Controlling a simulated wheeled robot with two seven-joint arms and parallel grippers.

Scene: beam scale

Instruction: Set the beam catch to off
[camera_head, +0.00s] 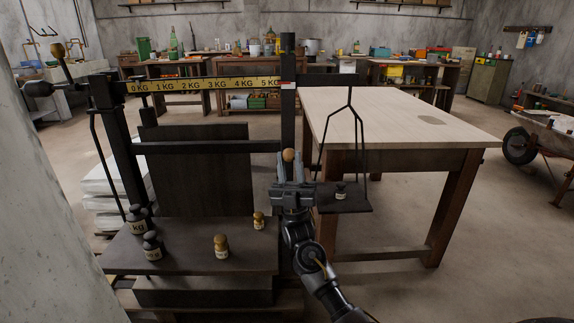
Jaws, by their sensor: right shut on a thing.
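The beam scale (195,147) stands at the left with a dark frame. Its yellow graduated beam (205,85) runs from 0 KG at the left to 5 KG near the right post (288,105). A small round wooden knob (289,155), seemingly the beam catch's handle, shows low at this post. My right gripper (291,164) reaches up from below and is shut on the knob, whose top shows between the fingertips. The catch's own mechanism is hidden, so its setting cannot be told. My left gripper is not in view.
A hanging pan (357,204) with a small dark weight (341,190) is close right of my gripper. Several weights, including a brass one (221,245), stand on the scale platform (190,262). A wooden table (400,122) is behind at the right.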

